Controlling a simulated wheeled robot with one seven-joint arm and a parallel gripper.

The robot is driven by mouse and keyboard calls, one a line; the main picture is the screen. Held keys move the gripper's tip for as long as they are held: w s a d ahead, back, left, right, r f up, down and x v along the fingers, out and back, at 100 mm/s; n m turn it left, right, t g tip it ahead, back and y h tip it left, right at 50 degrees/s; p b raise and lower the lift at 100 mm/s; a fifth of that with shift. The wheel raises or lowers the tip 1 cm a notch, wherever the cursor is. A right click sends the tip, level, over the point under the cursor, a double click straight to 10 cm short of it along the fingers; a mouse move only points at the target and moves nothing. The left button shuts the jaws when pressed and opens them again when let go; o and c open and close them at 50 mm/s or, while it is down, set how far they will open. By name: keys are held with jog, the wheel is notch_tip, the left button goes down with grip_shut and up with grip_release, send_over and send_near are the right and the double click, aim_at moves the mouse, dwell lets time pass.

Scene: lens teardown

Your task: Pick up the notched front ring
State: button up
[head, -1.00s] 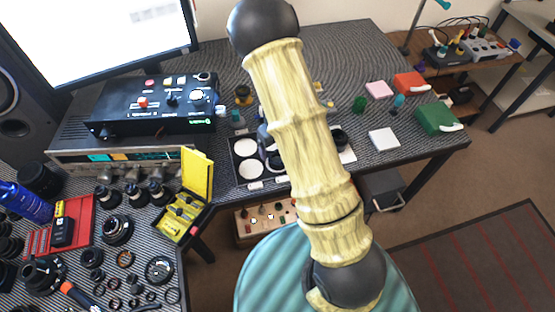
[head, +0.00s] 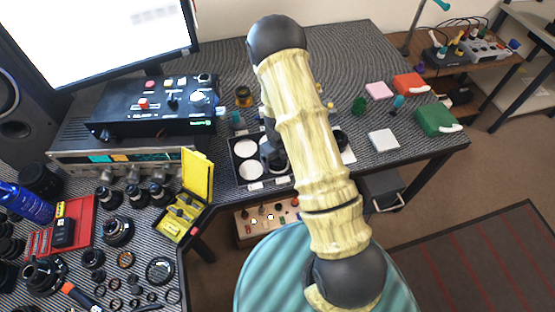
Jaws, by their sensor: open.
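I cannot pick out the notched front ring for certain. Several small rings and lens parts lie on the striped mat at the lower left, among them a brownish ring (head: 126,259) and a larger dark ring (head: 160,270). A dark tray (head: 234,160) with white round wells is left of my arm, its right part hidden. My gripper (head: 273,158) shows only in part beside my arm, over the right side of this tray. Its jaws are open, and I see nothing held in them. Much of the gripper and what lies under it are hidden by my arm.
A yellow open case (head: 197,175) stands at the near table edge. A red tray (head: 80,222) and several lens barrels are on the left. A black control box (head: 155,105) is behind. A white block (head: 383,139) and a green box (head: 436,119) are on the right. The back of the mat is clear.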

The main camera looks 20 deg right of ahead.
dwell(0.5)
jog(key=c, duration=1.1)
jog(key=shift+o, duration=0.2)
jog(key=shift+r, duration=0.1)
notch_tip(320, 180, up, 10)
